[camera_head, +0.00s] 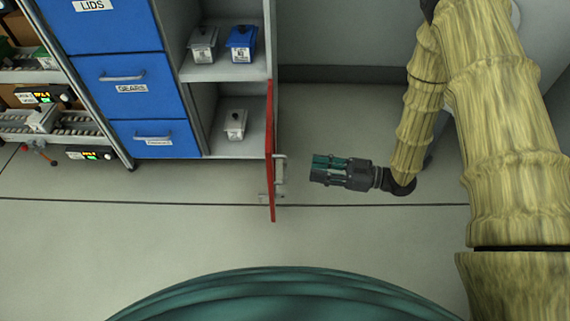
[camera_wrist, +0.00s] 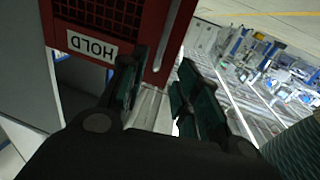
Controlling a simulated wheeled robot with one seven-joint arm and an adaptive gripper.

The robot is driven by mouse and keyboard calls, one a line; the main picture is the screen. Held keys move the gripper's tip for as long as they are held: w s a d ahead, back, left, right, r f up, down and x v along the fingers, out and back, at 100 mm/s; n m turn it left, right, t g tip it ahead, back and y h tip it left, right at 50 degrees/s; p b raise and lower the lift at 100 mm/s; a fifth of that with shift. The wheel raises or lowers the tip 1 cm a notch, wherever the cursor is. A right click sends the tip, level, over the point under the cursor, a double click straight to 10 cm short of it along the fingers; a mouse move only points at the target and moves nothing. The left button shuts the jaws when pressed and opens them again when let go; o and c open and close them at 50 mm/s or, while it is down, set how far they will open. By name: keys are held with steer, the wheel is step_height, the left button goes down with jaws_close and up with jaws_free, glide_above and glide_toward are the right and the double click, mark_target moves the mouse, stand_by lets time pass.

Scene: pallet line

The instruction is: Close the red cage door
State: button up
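The red cage door (camera_head: 270,150) stands open, seen nearly edge-on in the head view, swung out from the grey shelf unit. A pale handle (camera_head: 281,168) sticks out from its right side. In the wrist view the door (camera_wrist: 165,30) shows a mesh panel and an upside-down "HOLD" label (camera_wrist: 92,46). My gripper (camera_head: 314,168) is just right of the handle, pointing left at it, with a small gap. In the wrist view its two fingers (camera_wrist: 163,65) are spread, with nothing clearly held between them.
The grey shelf unit (camera_head: 225,73) holds a blue bin (camera_head: 241,43) and two pale bins. Blue drawers (camera_head: 122,83) and a conveyor rack (camera_head: 50,119) stand to the left. The floor (camera_head: 150,235) in front of the door is clear.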

steer(key=b, duration=0.4)
glide_above(285, 180)
steer(key=shift+w, duration=0.3)
jaws_close()
